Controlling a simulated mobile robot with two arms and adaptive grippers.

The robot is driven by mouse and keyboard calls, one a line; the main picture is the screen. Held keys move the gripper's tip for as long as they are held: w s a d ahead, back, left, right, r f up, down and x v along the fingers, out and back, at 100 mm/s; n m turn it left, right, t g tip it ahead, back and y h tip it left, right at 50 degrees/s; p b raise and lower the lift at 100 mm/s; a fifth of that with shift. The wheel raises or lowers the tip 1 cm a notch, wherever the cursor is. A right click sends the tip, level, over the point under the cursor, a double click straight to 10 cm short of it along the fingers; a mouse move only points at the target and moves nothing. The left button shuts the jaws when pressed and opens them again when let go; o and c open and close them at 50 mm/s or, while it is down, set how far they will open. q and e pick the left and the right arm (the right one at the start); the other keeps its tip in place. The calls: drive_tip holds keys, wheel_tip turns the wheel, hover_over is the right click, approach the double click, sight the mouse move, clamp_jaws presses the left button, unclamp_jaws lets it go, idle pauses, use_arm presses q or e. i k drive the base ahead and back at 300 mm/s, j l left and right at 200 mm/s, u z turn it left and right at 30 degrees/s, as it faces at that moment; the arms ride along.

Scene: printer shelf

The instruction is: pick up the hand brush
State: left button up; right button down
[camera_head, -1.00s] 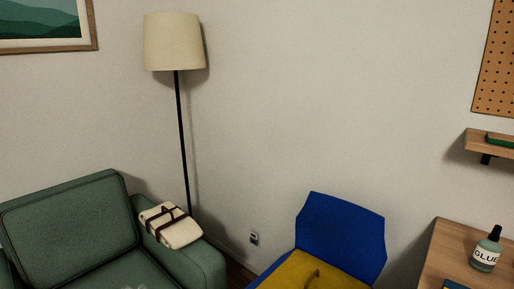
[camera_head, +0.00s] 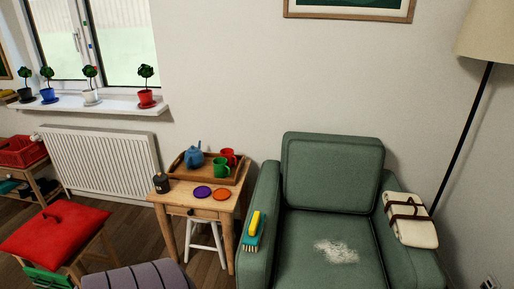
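The hand brush (camera_head: 253,231) has a yellow handle and a teal head with pale bristles. It lies on the left armrest of the green armchair (camera_head: 333,175), with the handle toward the back and the bristles toward the front. Neither of my grippers shows in the head view.
A wooden side table (camera_head: 177,196) with a tray (camera_head: 181,172) of a teapot and cups stands left of the armchair. A red-cushioned stool (camera_head: 52,228) and a grey striped seat (camera_head: 135,277) are at the lower left. A folded blanket (camera_head: 410,221) lies on the right armrest.

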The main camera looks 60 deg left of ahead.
sight(252, 240)
drive_tip(key=u, duration=1.8)
drive_tip(key=i+j+u, duration=0.15)
drive_tip(key=i, duration=0.25)
drive_tip(key=i+j+u, duration=0.15)
drive_tip(key=i, duration=0.25)
